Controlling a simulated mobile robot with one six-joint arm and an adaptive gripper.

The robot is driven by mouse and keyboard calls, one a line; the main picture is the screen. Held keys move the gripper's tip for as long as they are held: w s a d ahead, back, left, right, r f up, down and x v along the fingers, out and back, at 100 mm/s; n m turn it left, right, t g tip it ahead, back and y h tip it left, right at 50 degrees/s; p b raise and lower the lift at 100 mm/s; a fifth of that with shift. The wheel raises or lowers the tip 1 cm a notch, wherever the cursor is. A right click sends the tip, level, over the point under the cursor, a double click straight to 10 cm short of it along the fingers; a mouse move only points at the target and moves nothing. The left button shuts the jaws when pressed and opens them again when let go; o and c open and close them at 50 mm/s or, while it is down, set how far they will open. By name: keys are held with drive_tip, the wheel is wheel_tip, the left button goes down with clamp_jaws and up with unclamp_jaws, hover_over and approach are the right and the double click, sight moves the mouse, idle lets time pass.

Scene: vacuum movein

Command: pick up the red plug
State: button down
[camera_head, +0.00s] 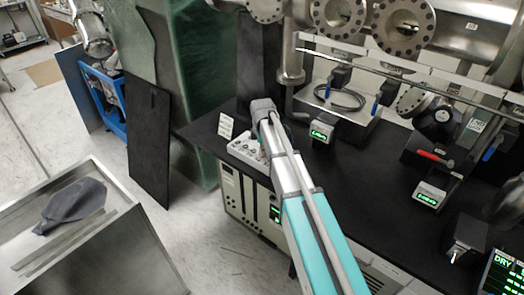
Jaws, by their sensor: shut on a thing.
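My arm reaches up from the bottom middle, and its grey wrist (262,108) is above the left part of the black bench. My gripper's fingers are hidden behind the wrist and forearm, so I cannot see what is between them. A white socket panel (243,149) with small round fittings lies just left of and below the wrist, partly covered by the arm. I cannot make out a red plug there. A red-handled part (435,157) shows at the right of the bench, well apart from my arm.
The black bench (375,185) carries small boxes with green displays (321,132), (429,195) and a coiled cable (340,98). Steel vacuum pipework (403,27) hangs over the back. An open metal bin (120,235) with a dark cloth (73,204) stands at lower left.

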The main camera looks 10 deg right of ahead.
drive_tip(key=shift+r+p, duration=1.45)
drive_tip(key=shift+r, duration=0.05)
drive_tip(key=s+d+r+p, duration=0.1)
drive_tip(key=s+r+p, duration=0.8)
drive_tip(key=s, duration=0.5)
drive_tip(key=shift+d+r+p, duration=0.15)
drive_tip(key=shift+r+p, duration=0.25)
wheel_tip(320, 180, down, 3)
drive_tip(key=b, duration=0.2)
drive_tip(key=shift+r+b, duration=0.1)
drive_tip(key=shift+b, duration=0.3)
